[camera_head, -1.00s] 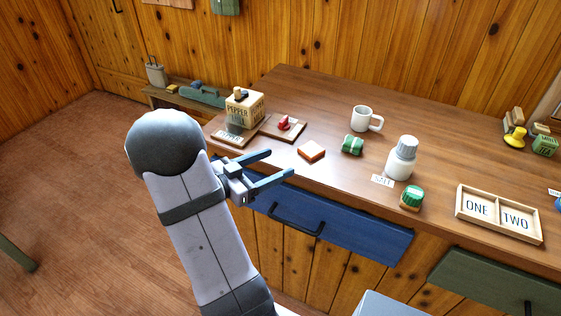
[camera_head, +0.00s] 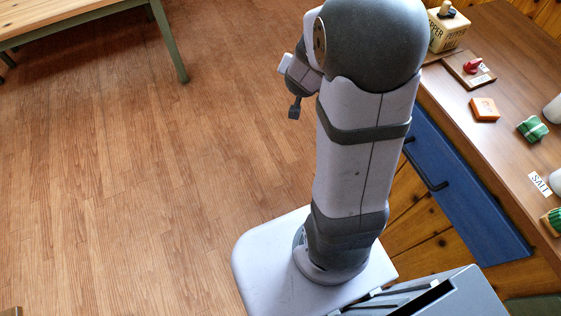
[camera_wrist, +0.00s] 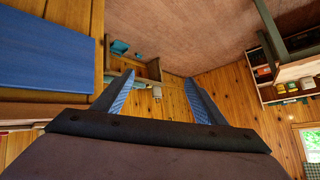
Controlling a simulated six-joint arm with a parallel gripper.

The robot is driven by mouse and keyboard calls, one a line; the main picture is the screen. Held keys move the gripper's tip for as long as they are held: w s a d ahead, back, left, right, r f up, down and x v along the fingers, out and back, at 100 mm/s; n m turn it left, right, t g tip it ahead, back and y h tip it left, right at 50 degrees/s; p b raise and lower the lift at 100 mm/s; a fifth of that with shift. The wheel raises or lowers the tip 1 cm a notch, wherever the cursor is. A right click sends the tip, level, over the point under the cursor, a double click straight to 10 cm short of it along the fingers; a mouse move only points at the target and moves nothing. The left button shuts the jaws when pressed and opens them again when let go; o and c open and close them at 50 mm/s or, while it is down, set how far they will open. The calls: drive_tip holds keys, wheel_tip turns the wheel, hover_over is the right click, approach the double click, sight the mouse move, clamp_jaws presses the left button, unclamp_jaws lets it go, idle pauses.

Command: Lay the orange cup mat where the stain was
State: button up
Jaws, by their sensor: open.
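A small orange square (camera_head: 484,108) lies on the wooden counter near its front edge. It is the only orange mat-like thing in view, but it looks thick, and I cannot tell for sure that it is the cup mat. No stain is visible on the counter part in view. My gripper (camera_wrist: 155,95) is open and empty in the wrist view, with its two fingers spread apart. In the head view my gripper (camera_head: 295,105) is mostly hidden behind my arm, left of the counter and over the floor.
A green bundle (camera_head: 532,128), a small board (camera_head: 458,76) with a red thing on it, and a pepper box (camera_head: 447,30) stand on the counter. A blue drawer front (camera_head: 460,190) is below. The floor (camera_head: 130,170) is clear; a table (camera_head: 60,18) stands upper left.

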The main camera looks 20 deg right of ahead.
drive_tip(key=s+a+f+n+g+y, duration=0.1)
drive_tip(key=s+a+n+y, duration=0.1)
drive_tip(key=a, duration=0.4)
drive_tip(key=s+a+f+n+y, duration=0.1)
drive_tip(key=a+n+y, duration=0.2)
drive_tip(key=a, duration=0.3)
drive_tip(key=s+a+f+n+g, duration=0.1)
drive_tip(key=s+a+n+g, duration=0.1)
drive_tip(key=s, duration=0.7)
drive_tip(key=s+a+n+g, duration=0.3)
drive_tip(key=s+a+g, duration=0.1)
drive_tip(key=s, duration=0.4)
drive_tip(key=shift+s+f+n+g+y, duration=0.3)
drive_tip(key=shift+s+f+g, duration=0.1)
drive_tip(key=shift+g, duration=0.1)
drive_tip(key=shift+w, duration=0.1)
wheel_tip(320, 180, up, 7)
drive_tip(key=p, duration=0.7)
drive_tip(key=shift+r, duration=0.1)
